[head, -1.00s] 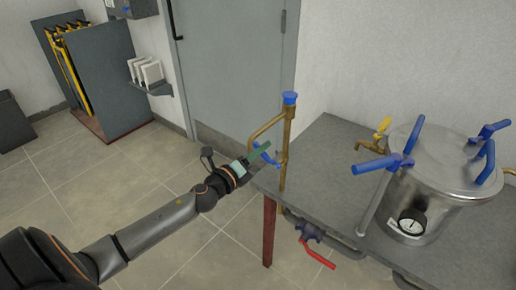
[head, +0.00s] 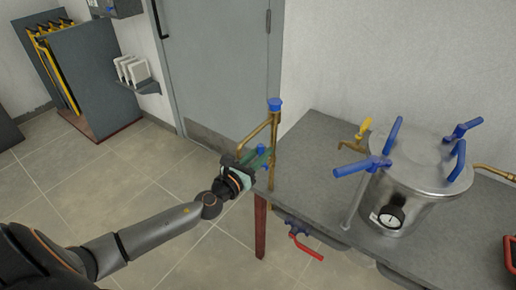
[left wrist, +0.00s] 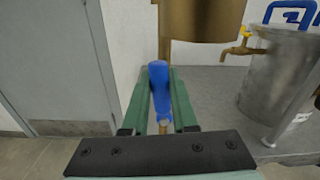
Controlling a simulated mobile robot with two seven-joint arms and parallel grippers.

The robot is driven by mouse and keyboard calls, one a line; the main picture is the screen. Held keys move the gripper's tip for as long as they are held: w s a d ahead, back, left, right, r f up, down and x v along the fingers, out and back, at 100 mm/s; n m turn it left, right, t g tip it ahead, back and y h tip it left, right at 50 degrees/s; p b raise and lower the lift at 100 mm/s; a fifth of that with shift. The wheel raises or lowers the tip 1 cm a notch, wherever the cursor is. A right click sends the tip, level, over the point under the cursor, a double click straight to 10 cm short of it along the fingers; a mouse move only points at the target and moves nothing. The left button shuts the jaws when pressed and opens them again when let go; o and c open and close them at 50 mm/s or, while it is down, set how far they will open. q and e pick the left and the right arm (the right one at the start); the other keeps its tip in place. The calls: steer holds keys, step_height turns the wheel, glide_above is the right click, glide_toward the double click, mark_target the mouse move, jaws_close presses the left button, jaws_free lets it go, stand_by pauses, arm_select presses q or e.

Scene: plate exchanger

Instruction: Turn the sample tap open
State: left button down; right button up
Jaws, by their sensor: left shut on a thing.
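A brass pipe (head: 275,140) with a blue cap stands upright at the left end of the grey bench. A small blue tap handle (head: 262,149) sits low on it, and the handle also shows in the left wrist view (left wrist: 158,80). My left gripper (head: 259,158) has green fingers, one on each side of this handle, and is shut on it. In the left wrist view the fingers (left wrist: 163,95) run along both sides of the blue handle, hiding part of it. A brass tap with a yellow lever (head: 363,128) stands farther back. My right gripper is not in view.
A steel vessel (head: 425,185) with blue clamp handles and a gauge (head: 391,216) stands on the bench (head: 315,150). A red-lever valve (head: 305,245) hangs below the bench's front edge.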

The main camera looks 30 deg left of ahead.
arm_select(q)
steer(key=shift+d+m, duration=0.35)
steer(key=shift+m, duration=0.25)
steer(key=c, duration=0.7)
jaws_free()
steer(key=s+b, duration=0.1)
steer(key=s, duration=1.1)
steer(key=shift+s+a+b, duration=0.25)
steer(key=shift+a+b, duration=0.15)
steer(key=shift+a, duration=0.05)
